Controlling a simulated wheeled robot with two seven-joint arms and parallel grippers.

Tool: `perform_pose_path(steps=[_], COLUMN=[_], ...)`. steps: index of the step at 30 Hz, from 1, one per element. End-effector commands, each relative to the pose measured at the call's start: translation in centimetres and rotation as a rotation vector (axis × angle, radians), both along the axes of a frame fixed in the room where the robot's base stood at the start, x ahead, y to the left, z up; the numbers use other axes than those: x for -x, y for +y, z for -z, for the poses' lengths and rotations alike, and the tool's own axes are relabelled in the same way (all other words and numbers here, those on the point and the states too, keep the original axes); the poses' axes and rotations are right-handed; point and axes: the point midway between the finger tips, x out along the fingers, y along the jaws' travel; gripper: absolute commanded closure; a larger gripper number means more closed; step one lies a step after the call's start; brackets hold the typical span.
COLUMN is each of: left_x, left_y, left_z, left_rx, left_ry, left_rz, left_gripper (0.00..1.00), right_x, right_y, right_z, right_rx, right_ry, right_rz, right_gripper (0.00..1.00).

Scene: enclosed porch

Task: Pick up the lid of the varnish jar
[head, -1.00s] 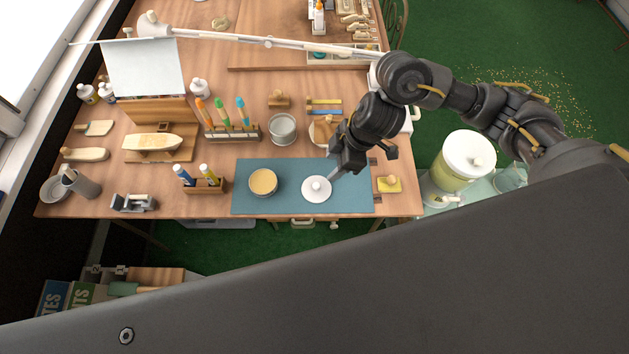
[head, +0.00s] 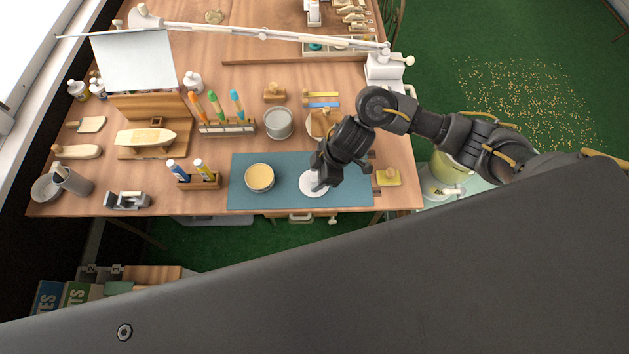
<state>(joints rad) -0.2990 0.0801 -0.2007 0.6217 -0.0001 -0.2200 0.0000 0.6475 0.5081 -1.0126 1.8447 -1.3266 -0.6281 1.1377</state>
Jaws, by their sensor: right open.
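The white round lid (head: 308,187) lies flat on the blue mat (head: 284,201). An open jar with a tan, varnish-coloured top (head: 259,177) stands on the mat to the lid's left. My right gripper (head: 318,182) is open, over the lid's upper right part, and hides its knob. I cannot tell whether the fingers touch the lid. My left gripper is not in view.
A wooden block with markers (head: 204,181) stands left of the mat. A grey metal tin (head: 278,123) and a round pale dish (head: 317,123) stand behind it. A yellow sponge-like pad with a knob (head: 388,177) lies to the right. The mat's front strip is clear.

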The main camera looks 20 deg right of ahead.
Motion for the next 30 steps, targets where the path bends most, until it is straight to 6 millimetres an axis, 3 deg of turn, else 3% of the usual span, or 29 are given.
perform_pose_path(steps=[8, 19, 30], left_x=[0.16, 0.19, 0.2], left_y=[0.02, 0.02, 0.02], left_z=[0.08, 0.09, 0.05], left_rx=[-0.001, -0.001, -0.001], left_ry=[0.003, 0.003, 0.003], left_rz=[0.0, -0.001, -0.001], left_gripper=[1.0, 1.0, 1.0], right_x=[-0.05, -0.05, -0.07], right_y=[0.14, 0.13, 0.14], right_z=[0.43, 0.4, 0.19], right_rx=[0.001, 0.001, 0.0], right_ry=[-0.001, -0.001, -0.001], right_rz=[-0.001, -0.001, -0.001], right_gripper=[0.54, 1.0, 1.0])
